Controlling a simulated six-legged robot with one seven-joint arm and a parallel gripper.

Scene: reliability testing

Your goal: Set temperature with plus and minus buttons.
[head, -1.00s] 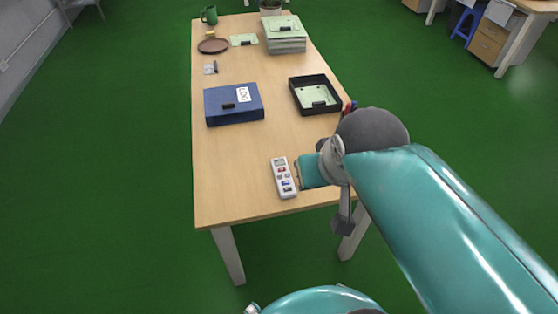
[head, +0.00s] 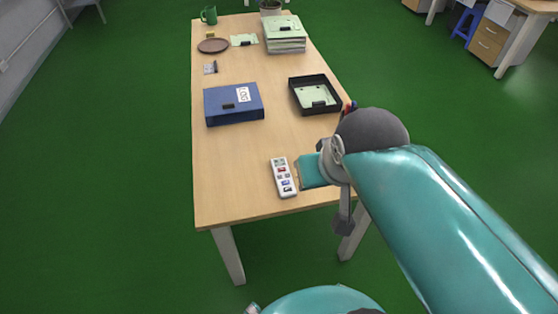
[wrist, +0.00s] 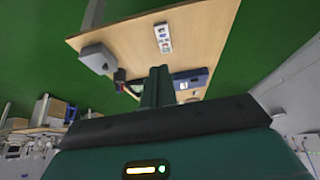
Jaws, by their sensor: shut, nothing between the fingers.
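A white remote control (head: 284,177) with coloured buttons and a small display lies near the front edge of the wooden table (head: 225,185). It also shows in the wrist view (wrist: 163,38), beyond the fingertips. My gripper (wrist: 159,72) is shut and empty, its teal fingers together in the wrist view. In the head view my arm's teal end is just right of the remote; the fingertips cannot be made out there. The remote looks apart from the fingers, but the height of the gap is unclear. The individual plus and minus signs are too small to read.
A blue binder (head: 234,104) and black tray (head: 315,95) lie farther back. A grey box (wrist: 97,58) shows in the wrist view. Table left of the remote is clear.

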